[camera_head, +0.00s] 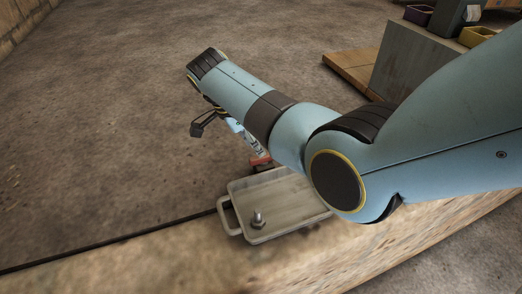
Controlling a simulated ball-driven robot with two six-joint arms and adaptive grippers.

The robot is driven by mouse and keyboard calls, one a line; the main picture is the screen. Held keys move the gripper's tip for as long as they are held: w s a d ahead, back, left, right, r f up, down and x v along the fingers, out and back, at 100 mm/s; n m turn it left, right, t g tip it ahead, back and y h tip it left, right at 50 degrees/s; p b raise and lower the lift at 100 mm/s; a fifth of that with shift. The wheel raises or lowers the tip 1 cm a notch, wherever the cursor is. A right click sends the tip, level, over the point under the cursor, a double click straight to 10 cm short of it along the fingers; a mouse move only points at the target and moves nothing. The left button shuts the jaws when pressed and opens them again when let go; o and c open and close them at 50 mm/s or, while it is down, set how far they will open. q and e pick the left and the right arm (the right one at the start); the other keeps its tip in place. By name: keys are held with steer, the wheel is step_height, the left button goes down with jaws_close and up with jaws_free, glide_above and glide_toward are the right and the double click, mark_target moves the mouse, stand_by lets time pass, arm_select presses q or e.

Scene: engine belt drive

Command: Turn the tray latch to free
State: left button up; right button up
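My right arm comes in from the right and covers much of this area. My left gripper is out of view.
A grey block (408,62) stands on a wooden board (350,68) at the upper right. A yellow bin (477,36) and a dark purple bin (418,14) are behind it. The brown floor on the left is clear, crossed by a dark line.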

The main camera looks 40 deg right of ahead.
steer(key=v, duration=0.7)
stand_by(0.3)
